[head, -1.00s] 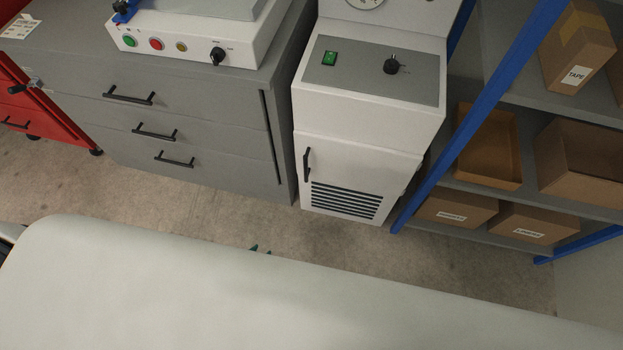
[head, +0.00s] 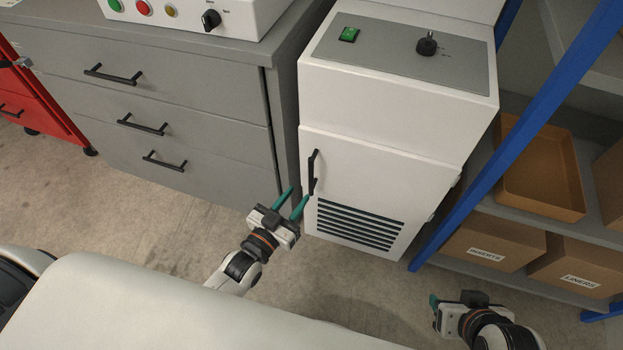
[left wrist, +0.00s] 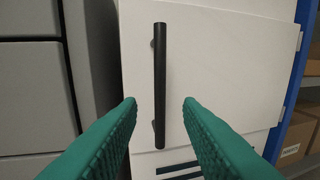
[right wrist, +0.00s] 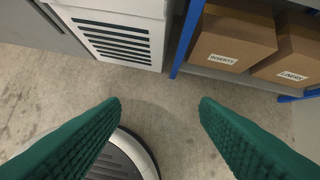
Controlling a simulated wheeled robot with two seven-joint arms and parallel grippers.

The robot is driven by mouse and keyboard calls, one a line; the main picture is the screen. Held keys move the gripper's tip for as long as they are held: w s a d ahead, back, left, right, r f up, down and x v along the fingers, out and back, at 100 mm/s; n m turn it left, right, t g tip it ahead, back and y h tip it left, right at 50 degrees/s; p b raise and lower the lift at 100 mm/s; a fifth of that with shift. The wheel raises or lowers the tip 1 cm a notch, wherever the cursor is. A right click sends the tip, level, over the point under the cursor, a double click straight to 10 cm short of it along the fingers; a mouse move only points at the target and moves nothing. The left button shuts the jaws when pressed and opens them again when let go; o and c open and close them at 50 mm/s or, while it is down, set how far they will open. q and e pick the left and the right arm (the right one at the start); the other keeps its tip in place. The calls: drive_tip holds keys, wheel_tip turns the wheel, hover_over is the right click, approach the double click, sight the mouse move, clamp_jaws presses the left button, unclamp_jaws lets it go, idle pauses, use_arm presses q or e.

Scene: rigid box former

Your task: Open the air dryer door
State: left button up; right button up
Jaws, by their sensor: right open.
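The air dryer (head: 390,120) is a white cabinet with a grey sloped panel, a green switch and a black knob. Its door (head: 375,180) is shut, with a vertical black handle (head: 314,172) at the left edge and dark vent slats (head: 355,224) low down. My left gripper (head: 294,197) is open just in front of the handle's lower part. In the left wrist view the handle (left wrist: 159,80) stands between the two green fingers, which appear apart from it. My right gripper (right wrist: 160,103) is open and empty over the floor, to the right of the dryer.
A grey drawer cabinet (head: 200,135) stands close on the dryer's left. A blue-post shelf (head: 530,130) with cardboard boxes (head: 492,243) stands on its right. Bare floor (head: 130,220) lies in front. A red cabinet (head: 40,110) is at far left.

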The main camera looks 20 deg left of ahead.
sight(310, 181)
use_arm(q)
drive_tip(key=b+x, duration=0.1)
drive_tip(key=x, duration=0.5)
drive_tip(key=shift+w+f, duration=0.1)
drive_tip(key=shift+w, duration=0.05)
drive_tip(key=shift+w+d, duration=0.2)
drive_tip(key=shift+w, duration=0.45)
use_arm(e)
drive_tip(key=w+a+r+t+y, duration=0.1)
drive_tip(key=w+a+r+t, duration=0.1)
drive_tip(key=w, duration=0.4)
drive_tip(key=shift+r+t, duration=0.6)
drive_tip(key=shift+t, duration=0.5)
use_arm(q)
drive_tip(key=shift+c, duration=0.4)
use_arm(e)
drive_tip(key=shift+a, duration=0.1)
use_arm(q)
clamp_jaws()
